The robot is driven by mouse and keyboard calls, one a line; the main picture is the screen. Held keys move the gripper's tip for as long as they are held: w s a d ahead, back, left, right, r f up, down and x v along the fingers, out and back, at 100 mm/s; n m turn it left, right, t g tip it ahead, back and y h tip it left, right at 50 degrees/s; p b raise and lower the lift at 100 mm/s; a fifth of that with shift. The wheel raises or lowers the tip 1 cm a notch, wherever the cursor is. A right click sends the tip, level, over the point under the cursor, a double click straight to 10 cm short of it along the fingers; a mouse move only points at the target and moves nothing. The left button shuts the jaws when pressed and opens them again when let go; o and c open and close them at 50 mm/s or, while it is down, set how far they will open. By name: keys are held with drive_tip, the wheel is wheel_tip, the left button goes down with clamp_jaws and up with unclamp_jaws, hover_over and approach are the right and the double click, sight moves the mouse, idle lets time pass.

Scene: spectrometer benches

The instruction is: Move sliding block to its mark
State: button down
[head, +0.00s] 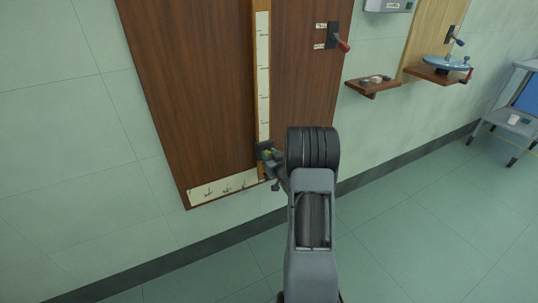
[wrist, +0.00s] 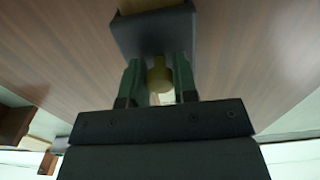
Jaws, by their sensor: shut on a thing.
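The sliding block (wrist: 153,33) is a dark block at the top of the wrist view, with a round yellowish knob (wrist: 159,76) on its near face. My gripper (wrist: 159,80) has one finger on each side of the knob and is shut on it. In the head view the sliding block (head: 264,150) is small and dark, at the low end of a pale vertical scale strip (head: 263,65) on a brown wooden wall board (head: 190,80). My gripper (head: 271,163) meets it there, partly hidden by my arm. I cannot tell which line on the strip is its mark.
A lever with a red handle (head: 342,45) sits on the board's upper right. A small wooden shelf (head: 371,88) and a turntable shelf (head: 437,75) stick out from the wall further right. A grey cart (head: 510,115) stands at the far right. The floor is clear.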

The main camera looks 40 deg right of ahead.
drive_tip(key=shift+f, duration=0.75)
drive_tip(key=shift+r, duration=0.1)
drive_tip(key=c, duration=0.9)
unclamp_jaws()
drive_tip(key=s, duration=0.4)
drive_tip(key=s+a+p, duration=0.1)
drive_tip(key=s, duration=0.4)
drive_tip(key=s+a, duration=0.1)
drive_tip(key=s, duration=0.3)
drive_tip(key=shift+s, duration=0.35)
